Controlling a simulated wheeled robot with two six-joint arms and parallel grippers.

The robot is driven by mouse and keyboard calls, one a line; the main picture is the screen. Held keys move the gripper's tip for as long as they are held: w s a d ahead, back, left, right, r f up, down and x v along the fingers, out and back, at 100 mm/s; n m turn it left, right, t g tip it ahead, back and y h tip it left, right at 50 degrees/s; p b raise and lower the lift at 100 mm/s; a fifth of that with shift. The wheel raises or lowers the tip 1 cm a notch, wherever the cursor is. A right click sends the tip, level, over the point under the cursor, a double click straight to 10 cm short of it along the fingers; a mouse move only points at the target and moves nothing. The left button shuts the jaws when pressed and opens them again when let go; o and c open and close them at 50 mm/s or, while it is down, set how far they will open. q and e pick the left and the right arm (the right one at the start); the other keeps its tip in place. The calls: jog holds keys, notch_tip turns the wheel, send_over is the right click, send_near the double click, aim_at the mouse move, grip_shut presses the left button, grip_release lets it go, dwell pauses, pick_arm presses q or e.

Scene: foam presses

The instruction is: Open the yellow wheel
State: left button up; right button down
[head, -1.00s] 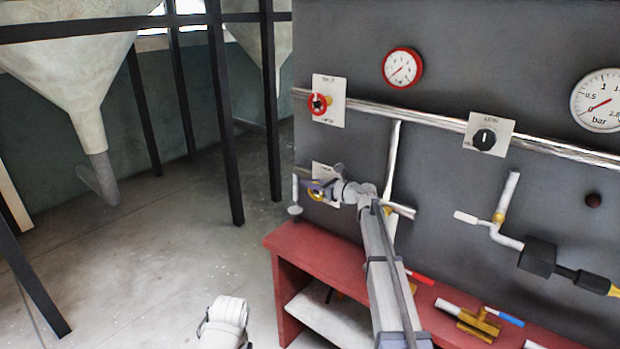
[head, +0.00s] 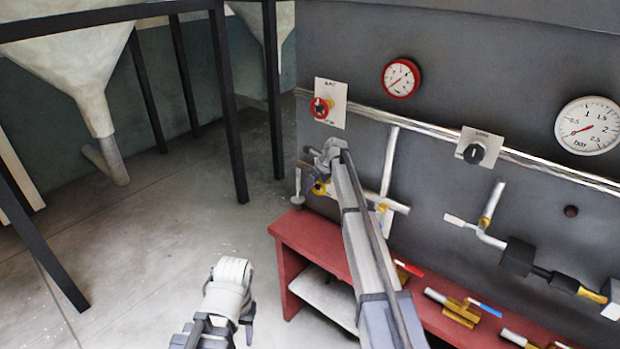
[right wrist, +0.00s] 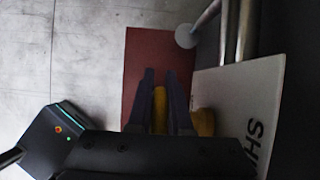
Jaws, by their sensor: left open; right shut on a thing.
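The yellow wheel (head: 319,188) is low at the left end of the grey panel, mostly hidden by my right gripper (head: 316,176). In the right wrist view, yellow parts of the wheel (right wrist: 160,108) show between and beside the two dark fingers (right wrist: 160,78), which are shut on it. The wheel's turn angle cannot be read. My left gripper (head: 210,332) is at the bottom edge of the head view, open, away from the panel and partly cut off; its fingers are not clear.
A red-handled wheel (head: 320,108) sits on a plate above. A horizontal pipe (head: 440,140), a black knob (head: 474,153) and gauges (head: 401,78) are on the panel. A red bench (head: 300,232) with valves stands below. Black posts (head: 228,110) and open floor lie left.

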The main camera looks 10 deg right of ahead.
jog(key=shift+s+f+g+h+p, duration=0.1)
jog(key=shift+f+g+h+p, duration=0.25)
jog(key=shift+g+h, duration=0.45)
jog(key=shift+s+d+f+g+h, duration=0.2)
jog(key=shift+f+g+h, duration=0.15)
jog(key=shift+g, duration=0.45)
jog(key=shift+s, duration=0.1)
jog(key=c, duration=0.8)
grip_release()
jog(key=shift+c, duration=0.2)
